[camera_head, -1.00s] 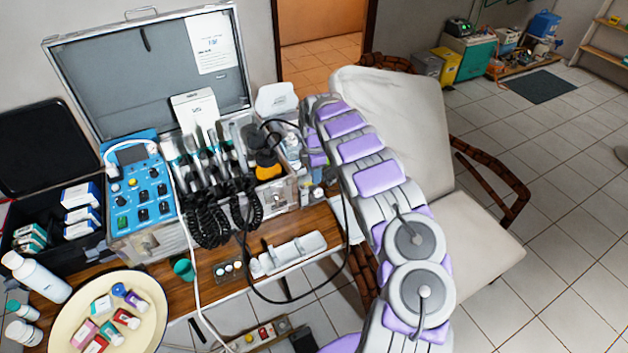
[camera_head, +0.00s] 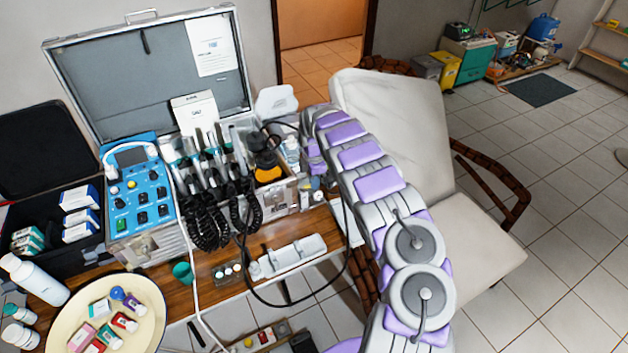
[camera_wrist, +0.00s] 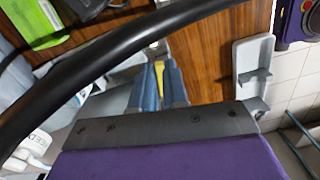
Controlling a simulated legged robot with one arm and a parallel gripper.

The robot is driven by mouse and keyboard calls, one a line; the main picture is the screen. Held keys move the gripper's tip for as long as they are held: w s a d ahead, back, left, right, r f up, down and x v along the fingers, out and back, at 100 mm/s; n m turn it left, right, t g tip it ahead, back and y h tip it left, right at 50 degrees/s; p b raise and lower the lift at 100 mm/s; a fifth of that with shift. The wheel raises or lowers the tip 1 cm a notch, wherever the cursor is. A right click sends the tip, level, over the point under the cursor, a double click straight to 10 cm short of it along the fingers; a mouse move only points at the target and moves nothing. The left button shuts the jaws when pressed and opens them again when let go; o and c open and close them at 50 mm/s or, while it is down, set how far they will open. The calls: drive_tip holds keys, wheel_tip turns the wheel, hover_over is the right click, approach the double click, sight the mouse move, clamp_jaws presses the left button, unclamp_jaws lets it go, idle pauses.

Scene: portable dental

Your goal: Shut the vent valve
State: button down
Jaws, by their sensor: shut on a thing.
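My gripper (camera_wrist: 161,68) shows in the wrist view with its two blue fingers closed around a narrow yellow piece (camera_wrist: 159,78). This looks like the handle of the vent valve; most of it is hidden between the fingers. The valve's body and the angle of the handle cannot be made out. In the head view my arm reaches down at the right end of the open metal case (camera_head: 285,197), over the wooden table. My fingertips and the valve are too small or covered there to tell apart.
A black hose (camera_wrist: 95,70) crosses close in front of the wrist camera. A white tray (camera_head: 292,253) lies on the table's front edge. A blue control panel (camera_head: 142,195) and a round cream tray (camera_head: 140,290) stand left. A reclining chair (camera_head: 400,120) stands right of the case.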

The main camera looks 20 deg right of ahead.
drive_tip(key=shift+a+r+m+p, duration=0.1)
drive_tip(key=shift+r+m+p, duration=0.15)
drive_tip(key=shift+p, duration=0.25)
drive_tip(key=shift+s+a+f+m+p, duration=0.1)
drive_tip(key=shift+s+a+m+p, duration=0.45)
drive_tip(key=shift+m+p, duration=1.4)
drive_tip(key=shift+s+a+r+m+p, duration=0.1)
drive_tip(key=shift+s+a+m+p, duration=0.55)
drive_tip(key=shift+m, duration=2.5)
drive_tip(key=shift+s+a+f+m+p, duration=0.1)
drive_tip(key=shift+s+a+m+p, duration=0.4)
drive_tip(key=shift+m+p, duration=1.55)
drive_tip(key=shift+w+a+m+b, duration=0.15)
drive_tip(key=shift+w+m+b, duration=0.05)
drive_tip(key=shift+m+b, duration=0.45)
drive_tip(key=c, duration=1.1)
unclamp_jaws()
drive_tip(key=shift+s+f, duration=0.1)
drive_tip(key=shift+c, duration=0.2)
wheel_tip(320, 180, up, 17)
drive_tip(key=p, duration=0.2)
